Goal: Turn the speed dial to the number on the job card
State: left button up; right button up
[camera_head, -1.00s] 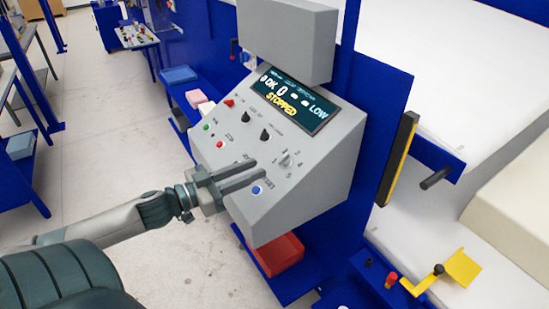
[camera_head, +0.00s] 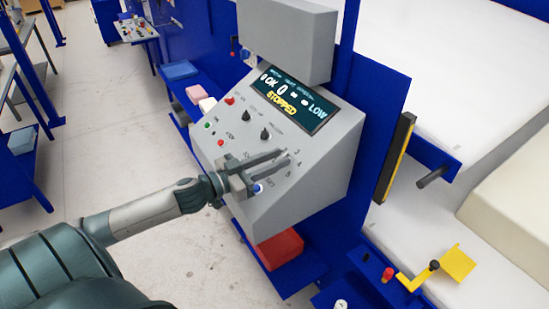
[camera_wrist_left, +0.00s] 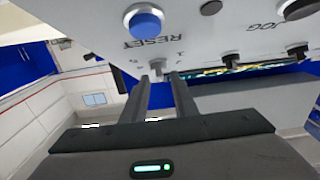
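The grey sloped control panel (camera_head: 318,165) stands in the middle of the head view. Its display (camera_head: 296,98) reads OK, 0, LOW and STOPPED. My left gripper (camera_head: 285,159) reaches over the panel's lower right, its two fingers parallel and apart. In the head view the fingers cover the speed dial, and only some printed marks show around them. In the left wrist view the gripper (camera_wrist_left: 160,78) is open, with a small pale knob (camera_wrist_left: 156,66), seemingly the dial, at the fingertips. Contact and the dial's setting cannot be told. No job card is legible. My right gripper is not in view.
A blue RESET button (camera_head: 258,188) sits just below the fingers; it also shows in the left wrist view (camera_wrist_left: 143,22). Black knobs (camera_head: 266,134) and red and green buttons lie further up the panel. A red bin (camera_head: 279,248) is underneath. A yellow bracket (camera_head: 457,262) is at right.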

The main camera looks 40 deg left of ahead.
pick_arm(q)
grip_shut()
